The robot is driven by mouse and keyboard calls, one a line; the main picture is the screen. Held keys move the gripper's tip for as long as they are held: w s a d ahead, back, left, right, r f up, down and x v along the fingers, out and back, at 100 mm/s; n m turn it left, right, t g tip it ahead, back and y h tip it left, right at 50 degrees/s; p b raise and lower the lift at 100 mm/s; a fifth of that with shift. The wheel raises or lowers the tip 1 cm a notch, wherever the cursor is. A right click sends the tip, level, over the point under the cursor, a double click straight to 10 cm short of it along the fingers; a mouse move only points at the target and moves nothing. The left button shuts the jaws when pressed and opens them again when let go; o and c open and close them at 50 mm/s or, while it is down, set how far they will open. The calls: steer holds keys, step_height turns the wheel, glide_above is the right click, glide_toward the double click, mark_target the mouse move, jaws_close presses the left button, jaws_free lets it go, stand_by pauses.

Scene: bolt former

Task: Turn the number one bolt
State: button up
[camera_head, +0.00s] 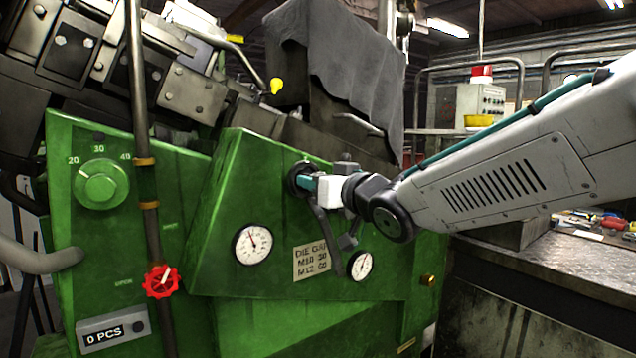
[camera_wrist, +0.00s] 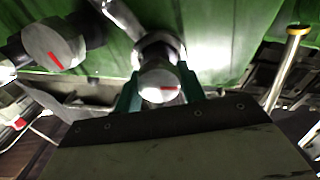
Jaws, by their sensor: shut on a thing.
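My gripper (camera_head: 308,184) reaches in from the right to the sloped green panel of the machine. In the wrist view its two teal fingers (camera_wrist: 160,82) are closed on either side of a round grey bolt head (camera_wrist: 157,88) with a red mark on its face, which points to the right. The bolt sits in a collar against the green panel. In the head view the fingers and wrist largely hide it. A second round bolt head (camera_wrist: 55,46) with a slanted red mark stands to the left in the wrist view, apart from the fingers. I see no number on either bolt.
Two white gauges (camera_head: 252,243) (camera_head: 360,265) and a die plate (camera_head: 311,262) are below my gripper. A green dial (camera_head: 102,184), a red handwheel (camera_head: 161,281) and a counter reading 0 PCS (camera_head: 114,331) are to the left. A metal bench (camera_head: 545,262) stands at right.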

steer(key=shift+m, duration=0.7)
steer(key=o, duration=1)
steer(key=v, duration=0.7)
steer(key=shift+s+d, duration=0.2)
steer(key=shift+s, duration=0.15)
